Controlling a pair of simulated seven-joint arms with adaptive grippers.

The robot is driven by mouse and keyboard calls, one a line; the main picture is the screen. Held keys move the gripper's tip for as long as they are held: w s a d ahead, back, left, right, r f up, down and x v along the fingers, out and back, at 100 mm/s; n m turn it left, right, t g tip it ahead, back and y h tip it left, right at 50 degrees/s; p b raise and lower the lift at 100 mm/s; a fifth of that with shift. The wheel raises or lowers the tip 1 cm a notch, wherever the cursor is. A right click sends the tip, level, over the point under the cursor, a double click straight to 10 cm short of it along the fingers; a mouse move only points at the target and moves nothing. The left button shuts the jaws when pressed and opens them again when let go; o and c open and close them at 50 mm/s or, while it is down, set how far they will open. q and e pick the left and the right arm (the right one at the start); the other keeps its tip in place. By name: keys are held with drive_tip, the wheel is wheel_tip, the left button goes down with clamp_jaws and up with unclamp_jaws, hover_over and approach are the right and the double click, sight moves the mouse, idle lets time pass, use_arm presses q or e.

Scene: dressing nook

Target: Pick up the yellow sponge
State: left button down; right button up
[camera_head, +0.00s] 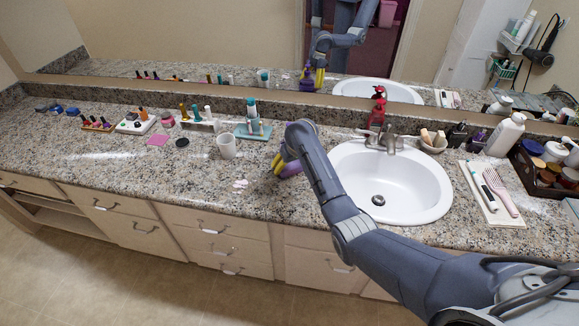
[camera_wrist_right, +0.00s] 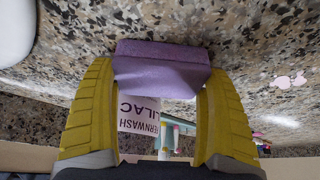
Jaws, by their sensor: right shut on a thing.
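I see no yellow sponge in either view; the yellow parts are my own gripper fingers. My right gripper (camera_head: 281,171) is low over the counter, left of the sink. The block also shows in the head view (camera_head: 291,170), partly hidden by the gripper. Whether it touches the counter, I cannot tell. My left gripper is not in view.
A white mug (camera_head: 226,147) and a teal stand (camera_head: 253,130) are left of my right gripper. The sink (camera_head: 420,190), faucet (camera_head: 388,143) and red bottle (camera_head: 377,110) are to its right. A mirror (camera_head: 200,40) runs behind. The front-left granite counter (camera_head: 90,160) is clear.

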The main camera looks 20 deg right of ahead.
sight(289, 164)
drive_tip(key=shift+r, duration=0.8)
wheel_tip(289, 164, up, 2)
drive_tip(key=shift+s+r, duration=0.1)
drive_tip(key=s+d, duration=0.1)
drive_tip(key=s, duration=1)
drive_tip(key=s+d, duration=0.1)
drive_tip(key=s, duration=0.5)
drive_tip(key=shift+s+d, duration=0.3)
drive_tip(key=shift+s, duration=0.05)
drive_tip(key=shift+o, duration=0.4)
drive_tip(key=c, duration=0.4)
